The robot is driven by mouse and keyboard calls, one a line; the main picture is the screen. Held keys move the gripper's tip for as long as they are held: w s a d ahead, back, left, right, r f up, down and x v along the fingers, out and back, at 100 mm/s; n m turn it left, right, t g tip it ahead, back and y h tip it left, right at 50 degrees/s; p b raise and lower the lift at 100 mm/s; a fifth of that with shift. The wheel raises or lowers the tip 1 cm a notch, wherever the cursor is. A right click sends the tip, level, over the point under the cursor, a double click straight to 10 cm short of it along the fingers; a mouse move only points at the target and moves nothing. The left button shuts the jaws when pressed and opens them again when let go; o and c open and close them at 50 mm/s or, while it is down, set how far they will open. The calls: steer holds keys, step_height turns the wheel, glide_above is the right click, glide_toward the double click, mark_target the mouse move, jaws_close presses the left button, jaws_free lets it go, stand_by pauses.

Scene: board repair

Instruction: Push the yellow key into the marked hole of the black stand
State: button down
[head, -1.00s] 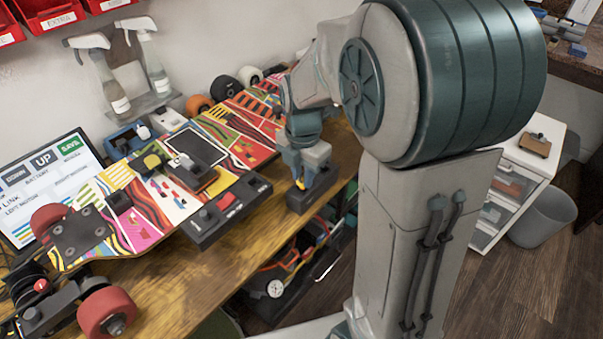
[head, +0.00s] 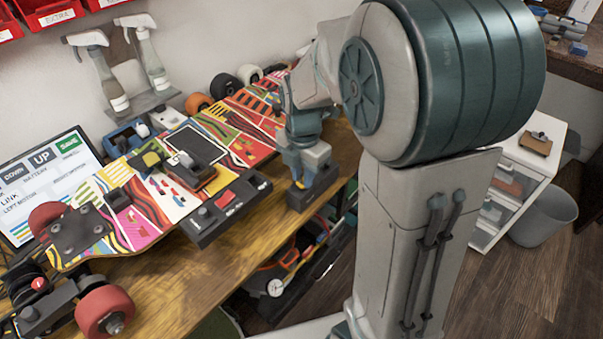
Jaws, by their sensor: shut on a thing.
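The black stand (head: 322,193) is a small dark block at the front edge of the wooden workbench, right of the black control box. My gripper (head: 301,183) points down at the stand's left part. It is shut on the yellow key (head: 299,184), of which only a small yellow bit shows between the fingertips. The key is at or just above the stand's top; I cannot tell how deep it sits. The marked hole is hidden behind my gripper.
A black control box (head: 212,224) with a red switch lies left of the stand. A colourful skateboard deck (head: 150,200) fills the bench behind it. Spray bottles (head: 108,85) and a screen (head: 40,185) stand further back and left. Bare wood (head: 180,270) shows in front.

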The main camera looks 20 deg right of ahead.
steer(key=c, duration=0.9)
jaws_free()
steer(key=shift+w+r, duration=0.1)
steer(key=shift+r, duration=0.1)
steer(key=shift+r+p, duration=1.05)
steer(key=shift+r, duration=0.2)
steer(key=shift+r, duration=0.1)
steer(key=shift+r+p, duration=2.35)
steer(key=shift+r, duration=0.6)
